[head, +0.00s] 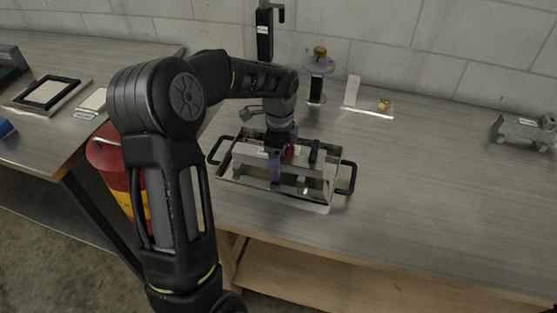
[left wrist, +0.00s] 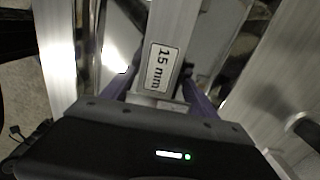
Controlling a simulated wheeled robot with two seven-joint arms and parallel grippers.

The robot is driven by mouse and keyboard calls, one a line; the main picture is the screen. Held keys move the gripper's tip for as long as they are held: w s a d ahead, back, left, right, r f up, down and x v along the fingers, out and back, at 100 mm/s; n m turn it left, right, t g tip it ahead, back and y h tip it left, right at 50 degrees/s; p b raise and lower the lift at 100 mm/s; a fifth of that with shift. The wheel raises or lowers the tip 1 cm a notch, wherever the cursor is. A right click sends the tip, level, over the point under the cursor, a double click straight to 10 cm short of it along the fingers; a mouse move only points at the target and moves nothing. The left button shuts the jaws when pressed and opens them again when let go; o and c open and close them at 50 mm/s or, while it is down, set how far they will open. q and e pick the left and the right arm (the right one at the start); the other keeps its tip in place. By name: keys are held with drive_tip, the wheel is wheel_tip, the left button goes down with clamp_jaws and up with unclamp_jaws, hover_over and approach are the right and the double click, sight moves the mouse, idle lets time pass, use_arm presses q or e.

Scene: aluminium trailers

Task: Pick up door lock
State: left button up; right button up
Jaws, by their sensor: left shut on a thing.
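My left gripper (head: 276,180) points down into a metal tray (head: 325,204) with black side handles on the wooden bench. In the left wrist view its purple fingers (left wrist: 165,95) are shut on a silver metal bar (left wrist: 172,30) with a white "15 mm" label. The bar still appears to be within the tray; whether it touches the bottom cannot be told. I cannot tell whether this bar is the door lock. My wrist hides part of the tray's contents in the head view. My right gripper is not in view.
A stand with a round plate (head: 319,66) and a black post (head: 265,35) stand behind the tray. A small plate with a yellow part (head: 385,104) lies at the back. A grey metal part (head: 524,130) is at far right. The bench between is clear.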

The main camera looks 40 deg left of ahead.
use_arm(q)
clamp_jaws()
drive_tip(key=shift+r, duration=0.1)
wheel_tip(320, 180, up, 10)
drive_tip(key=shift+f+b, duration=0.1)
drive_tip(key=shift+b, duration=0.3)
idle(0.6)
